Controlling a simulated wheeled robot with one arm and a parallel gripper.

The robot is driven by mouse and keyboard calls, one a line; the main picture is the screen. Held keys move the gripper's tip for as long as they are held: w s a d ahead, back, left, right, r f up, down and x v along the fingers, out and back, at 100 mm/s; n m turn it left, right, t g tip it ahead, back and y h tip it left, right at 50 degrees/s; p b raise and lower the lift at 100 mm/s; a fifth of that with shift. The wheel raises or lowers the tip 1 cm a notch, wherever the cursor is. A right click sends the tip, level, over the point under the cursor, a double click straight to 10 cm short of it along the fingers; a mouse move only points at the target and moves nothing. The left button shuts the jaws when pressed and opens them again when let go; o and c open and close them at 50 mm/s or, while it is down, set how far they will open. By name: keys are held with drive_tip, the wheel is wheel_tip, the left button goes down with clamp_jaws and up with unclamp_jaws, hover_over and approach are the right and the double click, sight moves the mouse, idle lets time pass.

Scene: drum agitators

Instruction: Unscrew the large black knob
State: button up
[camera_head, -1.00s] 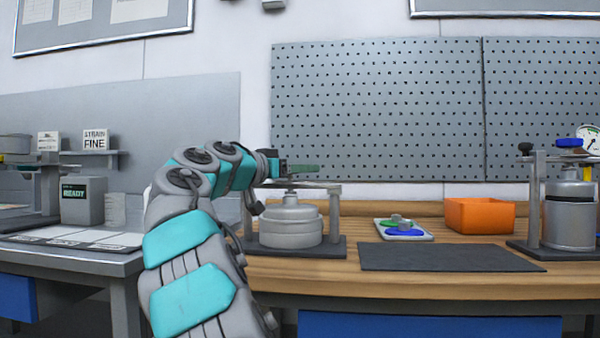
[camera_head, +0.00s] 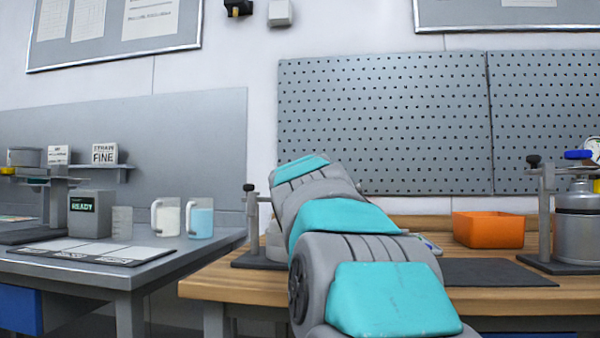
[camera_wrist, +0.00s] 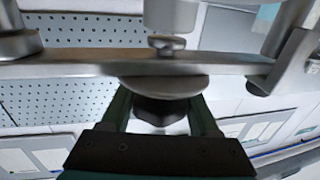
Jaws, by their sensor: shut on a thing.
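In the wrist view, a large dark knob (camera_wrist: 158,112) sits against a round metal disc (camera_wrist: 163,86) on a flat metal crossbar (camera_wrist: 90,66). My gripper (camera_wrist: 158,100) has one dark green finger on each side of the knob and is shut on it. A short metal shaft (camera_wrist: 167,44) shows on the other side of the bar, leading to a pale metal body. In the head view, my arm hides the gripper, the large knob and most of the drum stand; its left post (camera_head: 251,225) with a small black knob on top still shows.
An orange bin (camera_head: 488,230) and a dark mat (camera_head: 495,272) lie right of my arm on the wooden bench. A second metal drum in a stand (camera_head: 577,225) is at the far right. Two mugs (camera_head: 166,217) (camera_head: 200,217) stand on the left grey table.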

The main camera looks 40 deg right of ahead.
drive_tip(key=shift+w+a+r+n+t+y+p, duration=0.15)
drive_tip(key=shift+n+t+y+p, duration=0.4)
drive_tip(key=shift+p, duration=0.4)
drive_tip(key=shift+a+r+n+t+y+p, duration=0.15)
drive_tip(key=shift+n+t+y+p, duration=0.15)
drive_tip(key=shift+y+p, duration=0.55)
drive_tip(key=shift+f+n+y+p, duration=0.15)
drive_tip(key=shift+n+y+p, duration=0.25)
drive_tip(key=shift+p, duration=0.3)
drive_tip(key=shift+f+n+t+p, duration=0.2)
drive_tip(key=shift+n+t+p, duration=0.05)
drive_tip(key=shift+p, duration=0.2)
drive_tip(key=o, duration=1.4)
drive_tip(key=shift+b+v, duration=0.65)
drive_tip(key=shift+v, duration=3.2)
